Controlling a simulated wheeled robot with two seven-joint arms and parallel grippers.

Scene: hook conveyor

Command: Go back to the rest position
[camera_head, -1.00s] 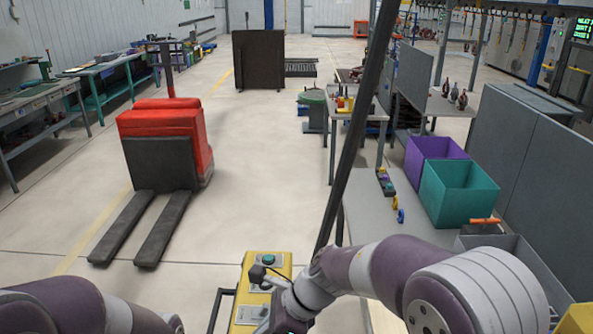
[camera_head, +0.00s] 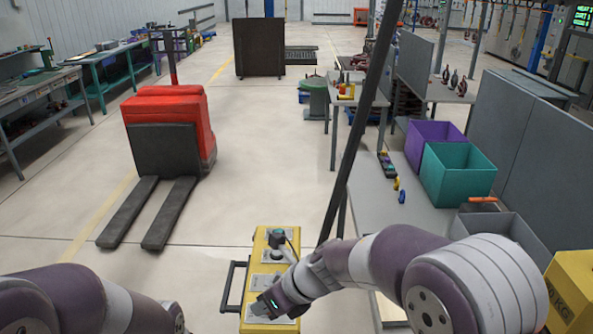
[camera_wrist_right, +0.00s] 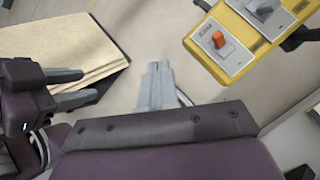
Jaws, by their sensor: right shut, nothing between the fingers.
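My right gripper (camera_head: 268,308) is low in the middle of the head view, over the near end of a yellow control box. In the right wrist view its two grey fingers (camera_wrist_right: 157,70) are together, with nothing between them. My left arm comes in at the lower left of the head view, and its gripper is out of that picture. The right wrist view shows my left gripper (camera_wrist_right: 90,84) at the left edge, its two fingers apart and empty.
The yellow control box (camera_head: 262,240) has a black side handle. A grey table (camera_head: 375,225) at right carries a purple bin (camera_head: 434,133) and a teal bin (camera_head: 458,175). A red pallet truck (camera_head: 165,135) stands at left. The middle floor is clear.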

